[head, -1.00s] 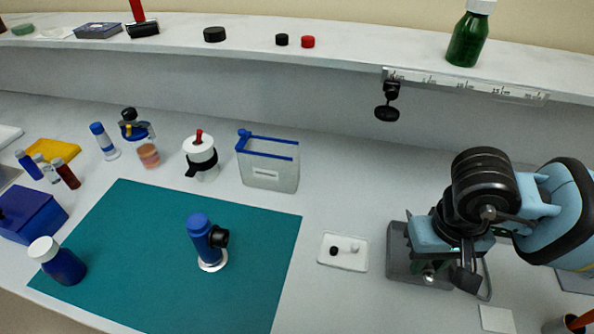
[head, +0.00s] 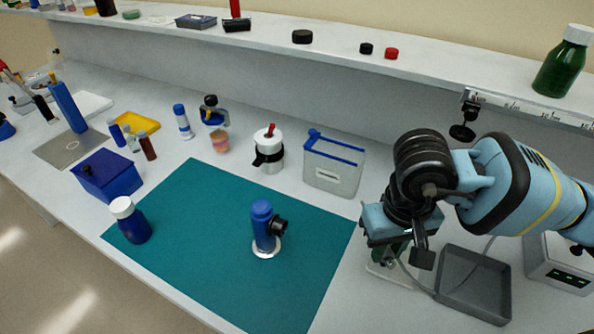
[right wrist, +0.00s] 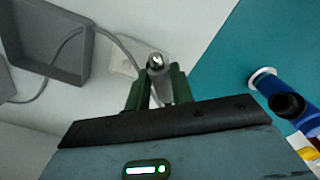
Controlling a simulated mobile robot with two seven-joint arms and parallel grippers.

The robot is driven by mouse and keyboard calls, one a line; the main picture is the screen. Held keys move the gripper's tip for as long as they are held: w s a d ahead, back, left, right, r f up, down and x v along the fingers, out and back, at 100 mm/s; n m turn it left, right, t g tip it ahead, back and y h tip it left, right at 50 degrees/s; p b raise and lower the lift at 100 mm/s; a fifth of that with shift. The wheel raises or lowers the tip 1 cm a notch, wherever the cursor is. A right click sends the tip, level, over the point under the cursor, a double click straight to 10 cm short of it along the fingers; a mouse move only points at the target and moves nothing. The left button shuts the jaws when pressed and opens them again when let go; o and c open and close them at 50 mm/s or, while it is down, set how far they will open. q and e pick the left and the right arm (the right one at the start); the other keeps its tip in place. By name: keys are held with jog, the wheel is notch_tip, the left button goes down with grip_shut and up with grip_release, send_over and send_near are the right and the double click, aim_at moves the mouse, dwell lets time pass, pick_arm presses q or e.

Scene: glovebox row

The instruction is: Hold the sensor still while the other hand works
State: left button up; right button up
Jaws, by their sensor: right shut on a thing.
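My right gripper (head: 392,252) is shut on the sensor, a grey probe (right wrist: 157,72) with a shiny round metal tip. In the right wrist view the sensor sits between my green fingers (right wrist: 158,90), its tip pointing away from the palm. A grey cable (right wrist: 110,37) shows beside it. The sensor is hidden there. My left gripper is in neither current view.
An empty grey tray (head: 475,284) and a meter box (head: 558,262) stand right of the gripper. A blue upright device (head: 262,225) with a black side knob stands on the mat. A blue-rimmed clear bin (head: 333,165) is behind. Most of the mat is bare.

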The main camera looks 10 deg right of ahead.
pick_arm(q)
jog(key=r, duration=0.1)
jog(key=w+r+p, duration=0.1)
jog(key=r+p, duration=0.1)
jog(key=shift+w+a, duration=0.15)
jog(key=shift+w, duration=0.1)
pick_arm(e)
jog(key=w+a+r+n, duration=0.2)
jog(key=a+r, duration=0.5)
jog(key=w+a+r+n, duration=0.2)
jog(key=a+r, duration=0.4)
jog(key=r, duration=0.2)
jog(key=shift+w+a, duration=0.35)
jog(key=shift+w, duration=0.05)
